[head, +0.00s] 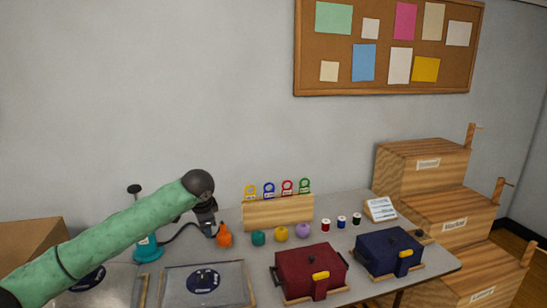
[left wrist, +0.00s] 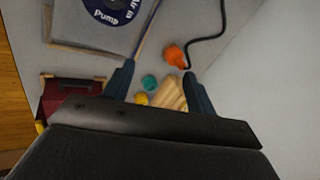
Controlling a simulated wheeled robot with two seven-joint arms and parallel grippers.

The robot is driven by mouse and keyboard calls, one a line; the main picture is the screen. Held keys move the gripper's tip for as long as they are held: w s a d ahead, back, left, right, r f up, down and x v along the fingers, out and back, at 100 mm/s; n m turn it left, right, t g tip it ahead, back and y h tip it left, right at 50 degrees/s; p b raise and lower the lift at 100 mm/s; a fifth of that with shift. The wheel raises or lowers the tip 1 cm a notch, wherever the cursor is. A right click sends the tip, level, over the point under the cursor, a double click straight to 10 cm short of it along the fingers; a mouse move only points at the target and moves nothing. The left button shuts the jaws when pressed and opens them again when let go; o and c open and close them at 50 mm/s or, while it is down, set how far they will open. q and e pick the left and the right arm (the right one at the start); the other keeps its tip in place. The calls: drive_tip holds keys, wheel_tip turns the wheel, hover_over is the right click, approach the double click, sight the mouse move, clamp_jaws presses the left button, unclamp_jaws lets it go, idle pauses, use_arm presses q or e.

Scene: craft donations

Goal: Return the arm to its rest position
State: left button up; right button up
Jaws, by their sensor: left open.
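My left arm, in a green sleeve, reaches in from the left of the head view. Its gripper (head: 210,230) points down over the back left of the table, close to an orange nozzle-like piece (head: 225,238). In the left wrist view the two fingers of the left gripper (left wrist: 158,72) are apart with nothing held. The orange piece (left wrist: 174,56), on a black hose, shows just beyond the fingertips; I cannot tell the height gap. My right gripper is in neither view.
On the table (head: 190,252) are a teal pump (head: 148,248), a flat grey bag (head: 232,283), several yarn balls (head: 281,234), a wooden rack (head: 278,212), a red case (head: 309,270) and a blue case (head: 388,251). Stepped wooden crates (head: 425,168) stand right.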

use_arm(q)
drive_tip(key=s+d+r+n+t+h, duration=0.25)
drive_tip(key=s+d+r+t, duration=0.25)
drive_tip(key=s+d, duration=0.5)
drive_tip(key=s+a+f+n+g, duration=0.1)
drive_tip(key=s+f+n+g, duration=0.2)
drive_tip(key=s+f, duration=1.5)
drive_tip(key=s+a+f+n+g, duration=0.1)
drive_tip(key=s+f+n+g, duration=0.3)
drive_tip(key=s+f, duration=1.5)
drive_tip(key=s, duration=0.6)
drive_tip(key=shift+s+g, duration=0.25)
drive_tip(key=shift+g, duration=0.15)
drive_tip(key=shift+a+f+n+h, duration=0.1)
drive_tip(key=shift+n+h, duration=0.15)
